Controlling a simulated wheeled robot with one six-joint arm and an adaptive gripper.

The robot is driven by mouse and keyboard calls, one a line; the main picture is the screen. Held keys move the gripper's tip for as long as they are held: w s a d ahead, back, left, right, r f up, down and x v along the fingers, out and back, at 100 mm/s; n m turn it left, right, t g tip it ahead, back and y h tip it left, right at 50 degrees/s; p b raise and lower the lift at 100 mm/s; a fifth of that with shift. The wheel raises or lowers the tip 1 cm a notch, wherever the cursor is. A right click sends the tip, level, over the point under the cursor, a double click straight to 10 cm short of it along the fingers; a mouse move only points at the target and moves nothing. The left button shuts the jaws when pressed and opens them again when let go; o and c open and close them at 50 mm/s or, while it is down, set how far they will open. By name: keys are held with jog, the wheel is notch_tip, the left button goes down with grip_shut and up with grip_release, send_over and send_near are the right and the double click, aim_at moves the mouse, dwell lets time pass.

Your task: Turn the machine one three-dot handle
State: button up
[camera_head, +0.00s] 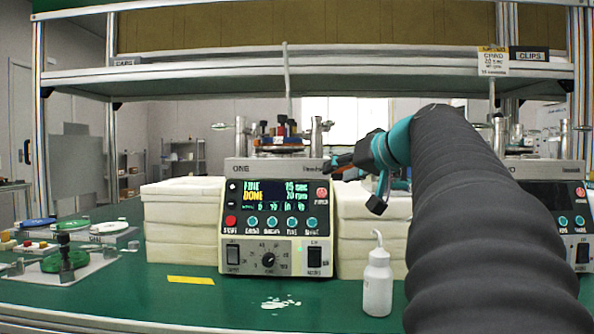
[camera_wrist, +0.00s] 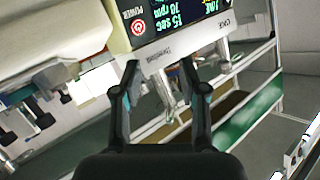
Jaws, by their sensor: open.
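Machine one (camera_head: 240,168) is the white box with a lit display at the centre of the head view. It shows tilted at the top of the wrist view (camera_wrist: 165,50). Upright metal posts with small knobs stand on its left (camera_head: 241,132) and right (camera_head: 316,132). I cannot make out three dots on any part, so I cannot tell which is the three-dot handle. My gripper (camera_head: 352,186) is open at the machine's upper right. In the wrist view, a metal post (camera_wrist: 163,88) shows between my open fingers (camera_wrist: 160,95); contact is not visible.
White block stacks (camera_head: 185,222) flank the machine. A white bottle (camera_head: 377,285) stands in front on the right. Another machine (camera_head: 560,200) is partly behind my arm. A shelf (camera_head: 200,80) crosses above.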

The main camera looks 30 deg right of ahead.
jog(key=s+a+f+g+p, duration=0.1)
jog(key=s+a+f+g, duration=0.1)
jog(key=s+a+f, duration=0.2)
jog(key=s+a+f+n+g+p, duration=0.1)
jog(key=s+a+f+g+p, duration=0.1)
jog(key=a+f, duration=0.8)
jog(key=s+a+f+n+g+p, duration=0.1)
jog(key=s+a+f+g, duration=0.2)
jog(key=s+a+f, duration=0.3)
notch_tip(320, 180, down, 5)
jog(key=shift+a, duration=0.95)
jog(key=shift+n+g+h, duration=0.3)
jog(key=shift+n+g, duration=0.4)
jog(key=shift+g, duration=0.1)
jog(key=s+f, duration=0.2)
jog(key=f, duration=0.1)
jog(key=s+a+f+p, duration=0.1)
jog(key=s+f, duration=0.2)
jog(key=s+a+f, duration=0.1)
jog(key=s+f, duration=0.1)
jog(key=f, duration=0.1)
jog(key=shift+s+p, duration=0.25)
jog(key=shift+p, duration=0.05)
jog(key=shift+c, duration=0.4)
jog(key=shift+s+f, duration=0.25)
jog(key=shift+f, duration=0.15)
grip_shut()
jog(key=shift+d, duration=0.2)
